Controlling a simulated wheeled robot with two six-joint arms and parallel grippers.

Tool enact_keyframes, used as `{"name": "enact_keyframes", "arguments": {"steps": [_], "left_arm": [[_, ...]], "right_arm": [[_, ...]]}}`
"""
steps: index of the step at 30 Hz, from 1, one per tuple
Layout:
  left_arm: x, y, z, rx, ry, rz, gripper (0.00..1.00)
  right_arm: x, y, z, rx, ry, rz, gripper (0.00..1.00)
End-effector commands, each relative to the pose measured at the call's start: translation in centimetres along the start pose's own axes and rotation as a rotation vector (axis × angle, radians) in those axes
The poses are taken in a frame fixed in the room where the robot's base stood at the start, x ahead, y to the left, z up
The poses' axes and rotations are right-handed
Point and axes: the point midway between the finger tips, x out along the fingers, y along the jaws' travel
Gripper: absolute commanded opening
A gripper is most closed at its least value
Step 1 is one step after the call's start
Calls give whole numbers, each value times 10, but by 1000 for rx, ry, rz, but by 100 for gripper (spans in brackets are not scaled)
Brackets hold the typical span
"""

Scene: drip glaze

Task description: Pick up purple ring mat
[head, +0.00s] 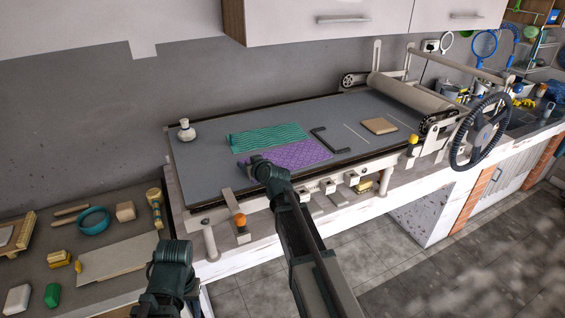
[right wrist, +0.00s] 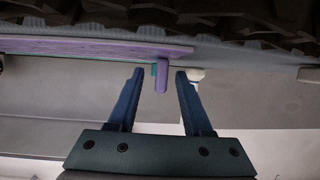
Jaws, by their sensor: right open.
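The purple ring mat (head: 300,153) lies flat on the grey bed of the roller press, along its front edge. It has a patterned top and touches or lies very near a green mat (head: 268,137) behind it. My right gripper (head: 262,163) is over the mat's left front part and hides some of it. In the right wrist view my right gripper (right wrist: 157,80) is open. A small purple tab (right wrist: 162,78) shows between its fingertips, with the mat's thin edge (right wrist: 100,47) to the left. My left arm shows low at the left, but its jaws are not visible.
A black angle piece (head: 328,143), a tan block (head: 380,125) and a small white bottle (head: 186,130) stand on the bed. The roller (head: 403,95) and handwheel (head: 481,130) are at the right. The left table holds a teal ring (head: 93,220) and several tools.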

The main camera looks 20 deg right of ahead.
Motion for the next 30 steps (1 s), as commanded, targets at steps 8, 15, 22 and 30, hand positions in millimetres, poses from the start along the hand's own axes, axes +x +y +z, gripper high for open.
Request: {"name": "enact_keyframes", "arguments": {"steps": [8,15,22,30], "left_arm": [[-1,0,0,0,0,0,50],[-1,0,0,0,0,0,50],[-1,0,0,0,0,0,50],[-9,-1,1,0,0,0,50]], "right_arm": [[-1,0,0,0,0,0,16],[-1,0,0,0,0,0,0],[-1,0,0,-1,0,0,0],[-4,-1,-8,-1,0,0,0]]}}
